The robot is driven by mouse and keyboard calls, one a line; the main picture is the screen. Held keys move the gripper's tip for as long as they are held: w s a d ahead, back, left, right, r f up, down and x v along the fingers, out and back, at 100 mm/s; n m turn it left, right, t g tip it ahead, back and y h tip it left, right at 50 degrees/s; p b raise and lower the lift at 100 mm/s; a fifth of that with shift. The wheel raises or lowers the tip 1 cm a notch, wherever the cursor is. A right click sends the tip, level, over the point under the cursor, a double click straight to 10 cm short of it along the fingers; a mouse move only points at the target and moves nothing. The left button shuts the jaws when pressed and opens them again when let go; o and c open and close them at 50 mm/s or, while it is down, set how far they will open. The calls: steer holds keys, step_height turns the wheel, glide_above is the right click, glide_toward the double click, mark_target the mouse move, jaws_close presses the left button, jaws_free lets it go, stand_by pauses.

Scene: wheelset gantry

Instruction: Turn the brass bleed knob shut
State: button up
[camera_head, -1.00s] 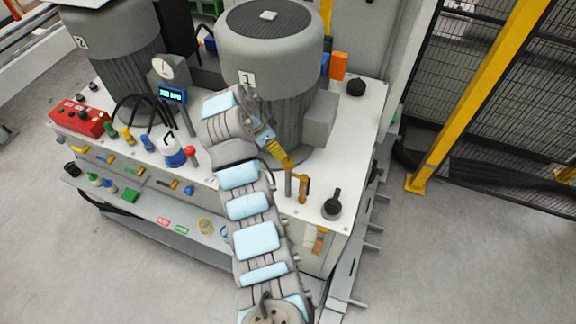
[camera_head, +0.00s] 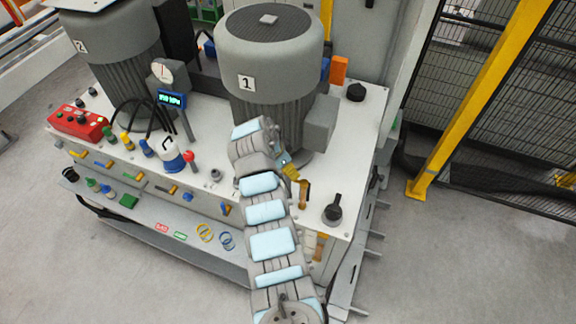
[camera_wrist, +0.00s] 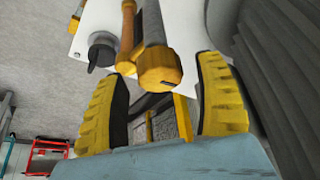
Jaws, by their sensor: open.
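The brass bleed knob (camera_wrist: 160,68) shows in the wrist view as a round yellow-brass cap on the end of a grey post. My gripper (camera_wrist: 164,74) is open, with one ribbed yellow finger on each side of the knob's near end. A gap shows between each finger and the knob; I cannot tell how deep the knob sits between them. In the head view my gripper (camera_head: 291,171) is over the front right of the white bench top, and my wrist hides the knob. A brass lever (camera_wrist: 127,35) stands beside the post, and it also shows in the head view (camera_head: 303,193).
A black rotary handle (camera_head: 333,209) stands on the bench to the right of my gripper. Motor 1 (camera_head: 268,60) rises close behind it. Open floor lies to the right.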

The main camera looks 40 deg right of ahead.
steer(key=shift+d+f, duration=0.1)
steer(key=shift+f, duration=0.15)
steer(key=c, duration=1.2)
steer(key=shift+n, duration=0.4)
steer(key=n+t, duration=0.1)
steer(key=n, duration=0.1)
steer(key=shift+f+n, duration=0.15)
steer(key=shift+n, duration=0.25)
steer(key=n+t, duration=0.1)
steer(key=n, duration=0.1)
steer(key=n+t, duration=0.1)
steer(key=n, duration=0.2)
steer(key=shift+n+t+y, duration=0.3)
steer(key=n+y, duration=0.1)
steer(key=n, duration=0.2)
steer(key=shift+t, duration=0.4)
steer(key=shift+n+t+y+b, duration=0.2)
steer(key=shift+n+y+b, duration=0.25)
steer(key=shift+n, duration=0.65)
steer(key=shift+n+t+y+b, duration=0.25)
steer(key=shift+n+b, duration=0.4)
steer(key=shift+n, duration=0.45)
